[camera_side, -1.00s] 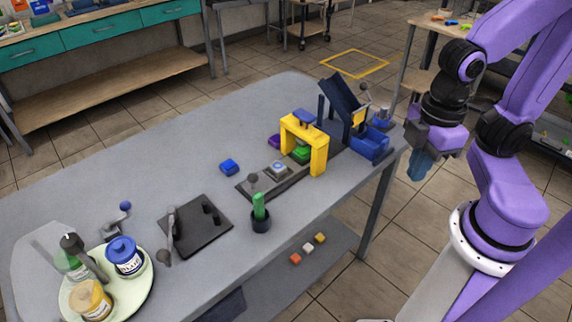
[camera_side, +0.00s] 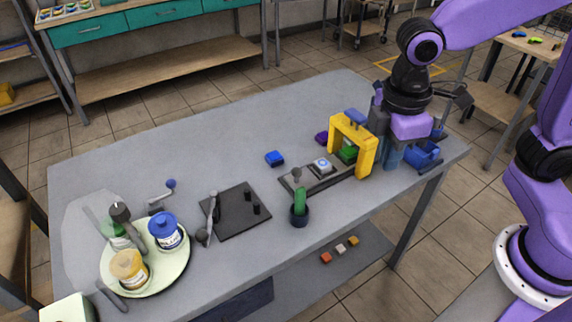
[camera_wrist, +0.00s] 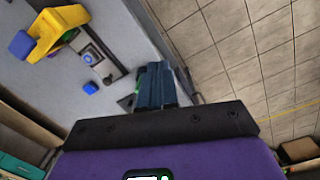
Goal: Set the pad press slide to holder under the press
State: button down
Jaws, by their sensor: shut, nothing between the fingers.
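The yellow pad press (camera_side: 352,145) stands as an arch over the dark slide track (camera_side: 330,181), with a green block (camera_side: 348,155) under its crosspiece. The grey holder with a blue disc (camera_side: 322,166) sits on the track to the left of the arch, outside it. A dark knob (camera_side: 297,173) stands at the track's left end. My gripper (camera_side: 391,160) is shut and empty, pointing down just right of the press. In the wrist view, the blue fingers (camera_wrist: 153,82) are together, with the press (camera_wrist: 55,30) and holder (camera_wrist: 90,54) to their left.
A green stick in a dark cup (camera_side: 299,213) stands in front of the track. A blue block (camera_side: 274,158) lies behind it. A blue bin (camera_side: 424,156) is right of my gripper. A black plate (camera_side: 238,215) and a tray of jars (camera_side: 178,262) are left.

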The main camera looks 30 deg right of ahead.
jog(key=w+a+f+h, duration=0.1)
jog(key=w+a, duration=0.3)
jog(key=w, duration=0.4)
jog(key=w+a+f+n, duration=0.1)
jog(key=w+a+f, duration=0.3)
jog(key=w, duration=0.4)
jog(key=w+a+f+n+h, duration=0.1)
jog(key=w+a+f, duration=0.2)
jog(key=w+a, duration=0.2)
jog(key=shift+w+a+g+h, duration=0.2)
jog(key=shift+w+g+h, duration=0.15)
jog(key=shift+w, duration=1.45)
jog(key=x, duration=1)
jog(key=shift+s+f, duration=0.1)
jog(key=shift+s+d+f, duration=0.1)
jog(key=shift+s+d, duration=0.1)
jog(key=shift+d, duration=0.9)
jog(key=shift+s+d+f, duration=0.1)
jog(key=shift+d, duration=0.3)
jog(key=shift+s+d+f, duration=0.1)
jog(key=shift+d, duration=0.3)
jog(key=shift+d, duration=0.1)
